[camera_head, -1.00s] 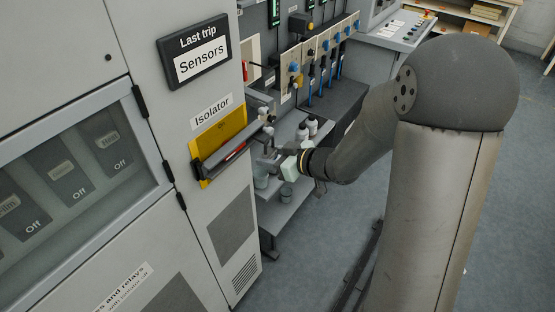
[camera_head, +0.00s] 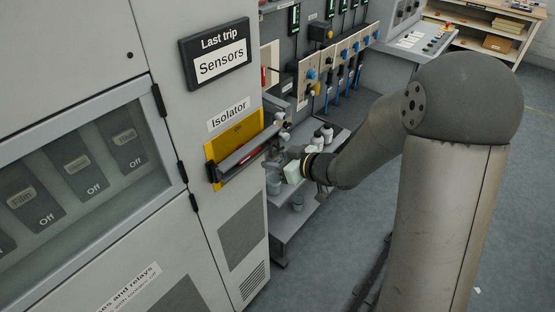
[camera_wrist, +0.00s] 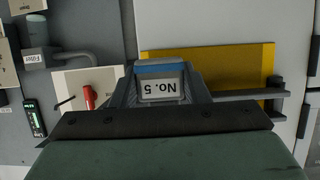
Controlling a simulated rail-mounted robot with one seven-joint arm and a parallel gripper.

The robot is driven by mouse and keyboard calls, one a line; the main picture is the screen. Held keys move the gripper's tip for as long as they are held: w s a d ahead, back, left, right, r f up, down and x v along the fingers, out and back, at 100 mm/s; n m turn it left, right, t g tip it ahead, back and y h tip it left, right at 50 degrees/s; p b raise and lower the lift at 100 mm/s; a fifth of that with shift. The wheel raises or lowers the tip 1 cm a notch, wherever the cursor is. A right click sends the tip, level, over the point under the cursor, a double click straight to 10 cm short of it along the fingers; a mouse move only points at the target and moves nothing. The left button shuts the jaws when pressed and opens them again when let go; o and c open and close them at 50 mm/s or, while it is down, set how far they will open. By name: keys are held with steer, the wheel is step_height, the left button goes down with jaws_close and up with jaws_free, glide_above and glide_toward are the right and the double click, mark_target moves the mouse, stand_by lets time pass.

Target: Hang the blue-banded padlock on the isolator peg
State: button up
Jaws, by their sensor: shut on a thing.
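The padlock (camera_wrist: 163,88) is held upside down in the wrist view, with a blue band and a label reading "No. 5". My gripper (camera_wrist: 163,98) is shut on it, with a dark finger on each side. In the head view my gripper (camera_head: 287,166) is just right of and below the isolator, and the padlock is hard to make out there. The isolator has a yellow plate (camera_head: 219,147) with a dark bar across it. In the wrist view the plate (camera_wrist: 225,62) is behind and right of the padlock, with a dark bar (camera_wrist: 250,95) at its lower edge. The peg's tip is not clear.
The grey cabinet (camera_head: 235,240) with the isolator fills the left. A low grey bench (camera_head: 305,205) with bottles and cups (camera_head: 273,184) stands below my gripper. A red switch handle (camera_wrist: 89,97) shows left of the padlock in the wrist view. Open floor lies to the right.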

stand_by(0.3)
steer(key=o, duration=1.2)
steer(key=shift+c, duration=0.2)
steer(key=v, duration=1.7)
steer(key=shift+d+r+b, duration=0.2)
steer(key=shift+b, duration=0.1)
